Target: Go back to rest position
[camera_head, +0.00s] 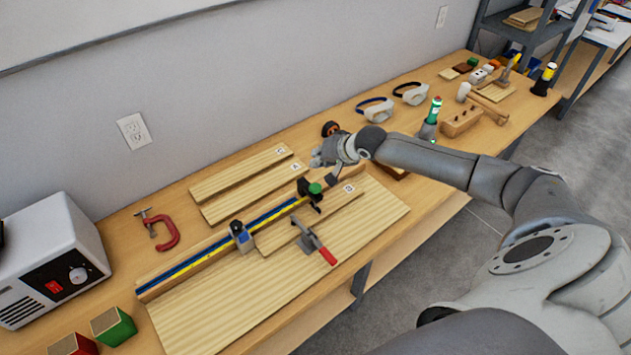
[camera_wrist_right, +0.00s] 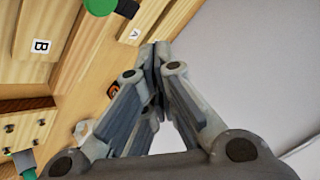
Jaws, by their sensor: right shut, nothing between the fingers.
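My right arm comes in from the right in the head view and reaches over the workbench. Its gripper (camera_head: 318,155) is above the bench, just past the right end of the fence and near the boards marked with letters. In the right wrist view the fingers of my right gripper (camera_wrist_right: 152,62) come together at their tips with nothing between them. My left gripper is not in either view.
The workbench (camera_head: 112,225) carries lettered boards, a fence with a blue and yellow scale (camera_head: 205,252), a red-handled toggle clamp (camera_head: 318,243) and a red C-clamp (camera_head: 163,232). Safety goggles (camera_head: 376,110), a green-topped bottle (camera_head: 433,112) and a mallet (camera_head: 482,102) stand farther right. A wall rises behind.

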